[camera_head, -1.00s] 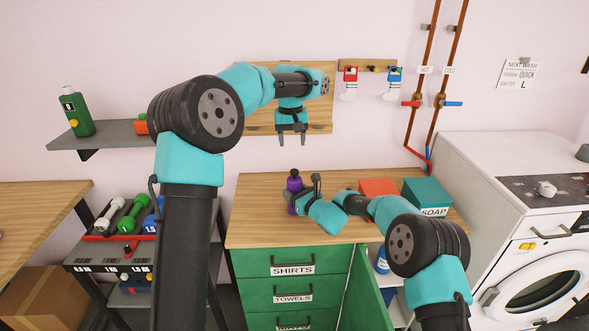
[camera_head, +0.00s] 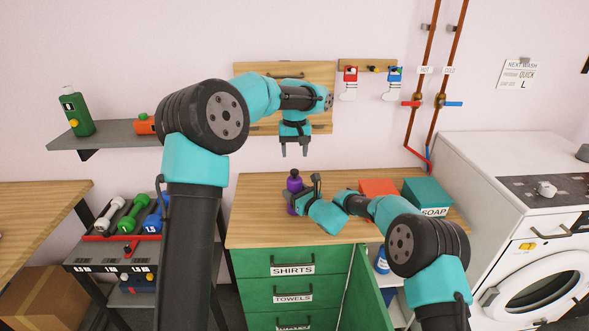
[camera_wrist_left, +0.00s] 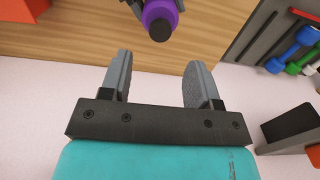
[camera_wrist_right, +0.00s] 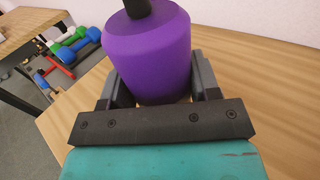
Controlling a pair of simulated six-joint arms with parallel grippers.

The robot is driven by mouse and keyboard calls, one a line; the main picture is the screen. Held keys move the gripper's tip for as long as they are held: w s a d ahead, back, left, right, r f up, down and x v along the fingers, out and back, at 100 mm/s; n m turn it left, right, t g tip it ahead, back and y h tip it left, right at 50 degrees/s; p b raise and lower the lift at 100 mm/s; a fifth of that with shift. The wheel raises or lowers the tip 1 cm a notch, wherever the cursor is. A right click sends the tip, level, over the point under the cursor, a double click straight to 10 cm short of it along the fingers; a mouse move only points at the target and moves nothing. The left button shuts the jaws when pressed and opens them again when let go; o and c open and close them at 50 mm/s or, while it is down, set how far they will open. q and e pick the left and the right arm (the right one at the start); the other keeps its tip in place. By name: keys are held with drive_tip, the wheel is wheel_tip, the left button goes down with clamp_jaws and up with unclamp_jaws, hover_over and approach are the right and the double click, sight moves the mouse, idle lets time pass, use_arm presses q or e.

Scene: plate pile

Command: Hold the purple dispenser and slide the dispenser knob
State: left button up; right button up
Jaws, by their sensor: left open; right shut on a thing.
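The purple dispenser (camera_head: 294,184) stands upright on the wooden counter top, with a dark knob (camera_head: 294,173) at its top. My right gripper (camera_head: 291,199) is shut on the dispenser's body from the right. In the right wrist view the purple body (camera_wrist_right: 158,55) sits between its two fingers, with part of the dark knob (camera_wrist_right: 137,7) at the top edge. My left gripper (camera_head: 294,149) is open and empty, above the dispenser and apart from it, fingers pointing down. In the left wrist view the dispenser (camera_wrist_left: 160,17) shows beyond the open fingers (camera_wrist_left: 166,80).
An orange box (camera_head: 378,187) and a teal SOAP box (camera_head: 428,196) stand on the counter (camera_head: 255,215) to the right. A wooden board (camera_head: 258,72) hangs on the wall behind my left gripper. A wall shelf (camera_head: 105,136) holds a green bottle (camera_head: 77,112).

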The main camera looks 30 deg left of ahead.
sight(294, 171)
use_arm(q)
wheel_tip(294, 171, down, 7)
idle(0.3)
drive_tip(key=shift+c, duration=0.3)
drive_tip(key=shift+r, duration=0.1)
clamp_jaws()
